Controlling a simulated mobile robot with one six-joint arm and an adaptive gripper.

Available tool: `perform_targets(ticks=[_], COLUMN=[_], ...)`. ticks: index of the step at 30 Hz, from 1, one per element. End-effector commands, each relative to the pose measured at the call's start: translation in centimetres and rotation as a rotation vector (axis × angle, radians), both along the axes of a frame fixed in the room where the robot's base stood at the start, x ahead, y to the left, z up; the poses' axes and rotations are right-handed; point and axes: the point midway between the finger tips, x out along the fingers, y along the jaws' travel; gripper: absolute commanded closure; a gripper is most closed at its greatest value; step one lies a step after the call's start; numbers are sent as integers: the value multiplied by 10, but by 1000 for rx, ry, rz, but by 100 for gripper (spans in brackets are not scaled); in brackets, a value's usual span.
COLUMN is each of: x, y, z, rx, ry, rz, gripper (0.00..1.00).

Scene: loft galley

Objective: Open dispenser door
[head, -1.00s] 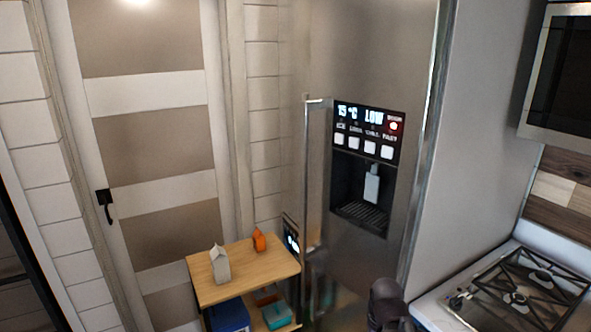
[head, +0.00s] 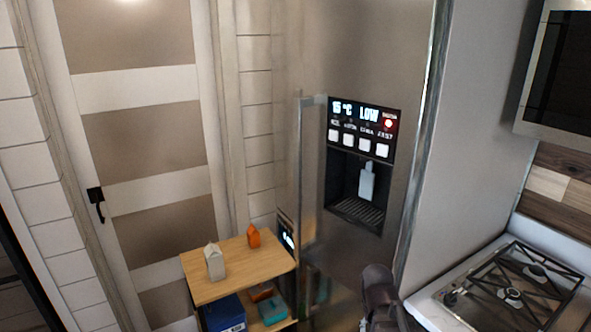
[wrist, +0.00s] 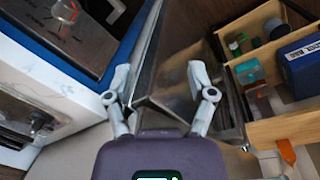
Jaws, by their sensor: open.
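The dispenser (head: 364,165) is set in the front of a tall steel fridge (head: 355,60). It has a lit "15 °C LOW" panel, several white buttons, a red light and a dark recess with a pale lever. A tall vertical handle (head: 308,170) stands left of it. The fridge door looks shut. A dark part of my arm shows at the bottom of the head view, below the dispenser; the fingers are not clear there. In the wrist view my gripper (wrist: 160,78) is open, its two pale fingers apart with steel surfaces behind them. I cannot tell whether they touch anything.
A gas stove (head: 510,290) is at the right. A striped door (head: 140,150) is at the back left.

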Motion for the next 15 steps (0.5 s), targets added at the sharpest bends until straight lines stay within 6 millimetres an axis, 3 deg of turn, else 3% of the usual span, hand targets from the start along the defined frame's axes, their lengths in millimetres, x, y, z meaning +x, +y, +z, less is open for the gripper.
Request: perform_targets(ticks=[8,15], x=[45,86], y=[26,67], z=[51,109], rx=[-258,-471], ry=[-120,-346], rz=[-128,-246], gripper=[29,29])
